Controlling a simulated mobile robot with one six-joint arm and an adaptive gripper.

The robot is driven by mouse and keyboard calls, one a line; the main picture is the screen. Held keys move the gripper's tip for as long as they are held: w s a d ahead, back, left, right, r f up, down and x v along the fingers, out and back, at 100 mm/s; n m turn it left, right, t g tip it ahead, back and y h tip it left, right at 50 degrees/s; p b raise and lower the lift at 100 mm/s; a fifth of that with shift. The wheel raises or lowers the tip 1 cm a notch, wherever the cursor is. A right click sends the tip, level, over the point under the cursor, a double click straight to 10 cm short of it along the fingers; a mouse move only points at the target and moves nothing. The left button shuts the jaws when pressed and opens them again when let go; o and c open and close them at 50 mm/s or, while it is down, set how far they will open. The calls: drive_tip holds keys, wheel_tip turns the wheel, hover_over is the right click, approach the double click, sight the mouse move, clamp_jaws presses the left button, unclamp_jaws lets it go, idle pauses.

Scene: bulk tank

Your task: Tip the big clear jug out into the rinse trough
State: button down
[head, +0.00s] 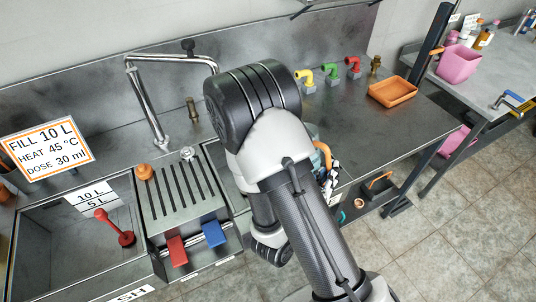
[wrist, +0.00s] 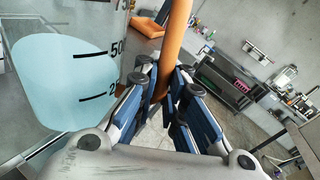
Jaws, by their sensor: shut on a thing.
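The big clear jug (wrist: 60,80) fills the left of the wrist view. It holds pale blue liquid and has black marks, one reading 50. My gripper (wrist: 160,88) is shut on its upright-looking orange handle (wrist: 175,42), with blue-padded fingers on both sides. In the head view, a bit of the orange handle (head: 324,154) shows right of my arm; my arm hides most of the jug and gripper. I cannot tell how far the jug is tilted. A basin (head: 222,160) right of the slotted panel, perhaps the rinse trough, is mostly hidden by my arm.
A steel tank (head: 60,250) with a red-handled plug (head: 122,232) is at left. The slotted panel (head: 180,195) has red and blue levers in front. A bent faucet (head: 150,100) stands behind. An orange tray (head: 393,91) sits on the right counter, beyond some clear steel.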

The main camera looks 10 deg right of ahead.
sight(319, 153)
drive_tip(key=w+n, duration=0.1)
drive_tip(key=w+a+r+n+b, duration=0.1)
drive_tip(key=n, duration=0.1)
drive_tip(key=shift+a+r, duration=0.15)
drive_tip(key=shift+a, duration=0.1)
drive_tip(key=shift+w+a+r+n+g+p, duration=0.3)
drive_tip(key=shift+w+r+n+g+p, duration=0.15)
drive_tip(key=shift+n+p, duration=0.65)
drive_tip(key=shift+p, duration=0.35)
drive_tip(key=shift+w+a+r+n+p, duration=0.15)
drive_tip(key=shift+r+n+p, duration=0.15)
drive_tip(key=shift+p, duration=0.2)
drive_tip(key=shift+w+r+n+p, duration=0.15)
drive_tip(key=shift+n+p, duration=0.15)
drive_tip(key=shift+p, duration=0.15)
drive_tip(key=shift+w+a+r+n+g+p, duration=0.2)
drive_tip(key=shift+w+n+g+p, duration=0.1)
drive_tip(key=shift+p, duration=0.2)
